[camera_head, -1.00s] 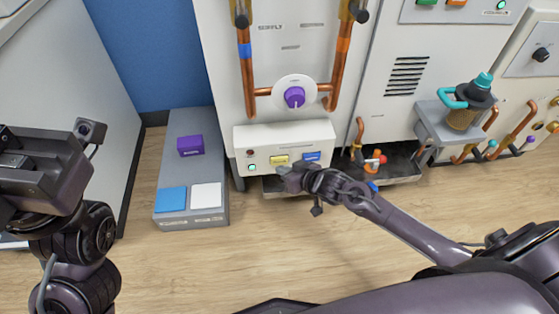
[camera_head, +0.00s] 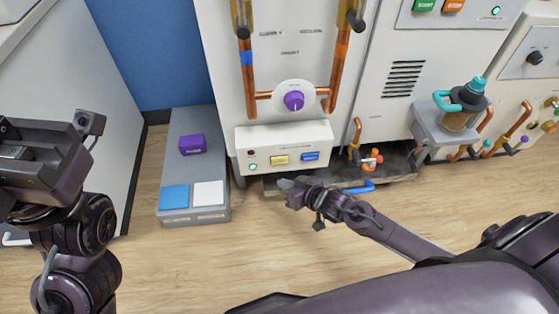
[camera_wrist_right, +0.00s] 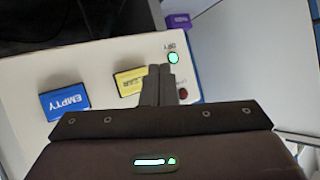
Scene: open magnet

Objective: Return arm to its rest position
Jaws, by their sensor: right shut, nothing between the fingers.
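My right gripper (camera_head: 287,184) is in front of and below the white control box in the head view, apart from it. Its fingers are closed together and empty in the right wrist view (camera_wrist_right: 160,84). The white control box (camera_head: 252,137) carries a yellow button (camera_head: 279,160), a blue button (camera_head: 310,156), a lit green lamp (camera_head: 253,167) and a dark red lamp (camera_head: 251,152). In the wrist view the blue button (camera_wrist_right: 65,103) reads EMPTY, and the fingers partly cover the area beside the yellow button (camera_wrist_right: 130,82). My left arm stands at the left; its fingertips do not show.
A grey step (camera_head: 195,231) at the left holds a purple block (camera_head: 192,145), a blue pad (camera_head: 174,197) and a white pad (camera_head: 208,194). Copper pipes and a purple knob (camera_head: 294,101) are above the box. A teal-handled flask (camera_head: 462,103) stands right. The wooden floor is clear.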

